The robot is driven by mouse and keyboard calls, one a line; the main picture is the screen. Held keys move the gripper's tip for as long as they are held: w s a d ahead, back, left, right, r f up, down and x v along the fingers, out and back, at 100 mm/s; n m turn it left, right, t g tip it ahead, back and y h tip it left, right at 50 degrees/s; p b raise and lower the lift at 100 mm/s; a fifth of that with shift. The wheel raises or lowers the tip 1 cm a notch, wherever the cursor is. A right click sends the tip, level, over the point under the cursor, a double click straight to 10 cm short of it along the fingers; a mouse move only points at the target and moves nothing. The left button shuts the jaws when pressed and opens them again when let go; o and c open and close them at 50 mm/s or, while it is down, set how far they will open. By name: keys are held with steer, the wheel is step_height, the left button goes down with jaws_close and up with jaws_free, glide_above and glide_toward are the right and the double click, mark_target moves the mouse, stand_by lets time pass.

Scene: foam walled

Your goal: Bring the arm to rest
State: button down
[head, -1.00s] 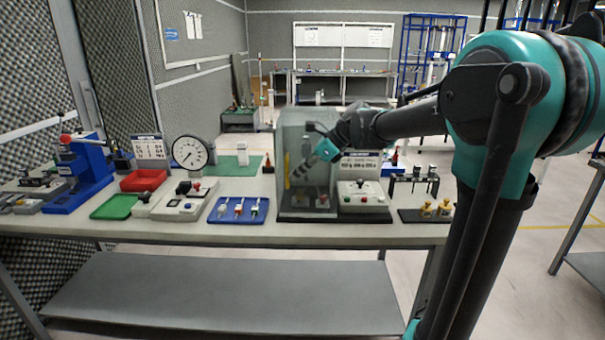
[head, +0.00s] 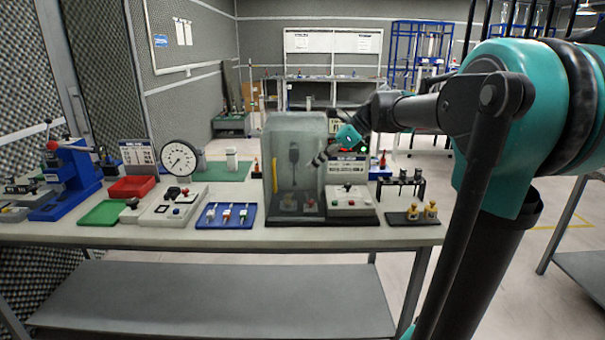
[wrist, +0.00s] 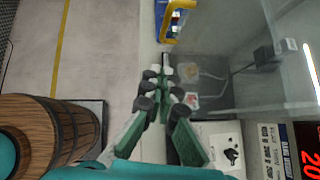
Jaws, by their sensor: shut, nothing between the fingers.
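My arm comes in from the right in the head view and reaches left over the table (head: 240,235). My gripper (head: 319,160) is shut and empty, at the right side of a clear-walled enclosure (head: 290,140). In the wrist view my gripper (wrist: 163,78) has its dark fingertips together, with the enclosure's clear wall (wrist: 240,45) beside and beyond them. I cannot tell whether it touches the wall. A yellow handle (wrist: 187,20) shows on the enclosure.
A control box (head: 350,203) with buttons stands right of the enclosure, with brass parts (head: 430,211) farther right. A blue tray (head: 227,216), a dial gauge (head: 180,158) and a blue press (head: 75,175) stand to the left. A barrel (wrist: 45,135) shows in the wrist view.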

steer(key=s+d+f+n+h, duration=0.3)
steer(key=s+d+f+n, duration=0.2)
steer(key=f, duration=0.4)
steer(key=s+d+f+n+t+h, duration=0.1)
steer(key=s+d+f+n+h, duration=0.2)
steer(key=s+d+f+n, duration=0.2)
steer(key=s+d+f+n+t+h, duration=0.1)
steer(key=s+d+f+n, duration=0.4)
steer(key=s+f+n, duration=0.5)
step_height(320, 180, down, 6)
steer(key=shift+s+d+r+h, duration=0.2)
steer(key=shift+s+r+h, duration=0.05)
steer(key=shift+s+h, duration=0.7)
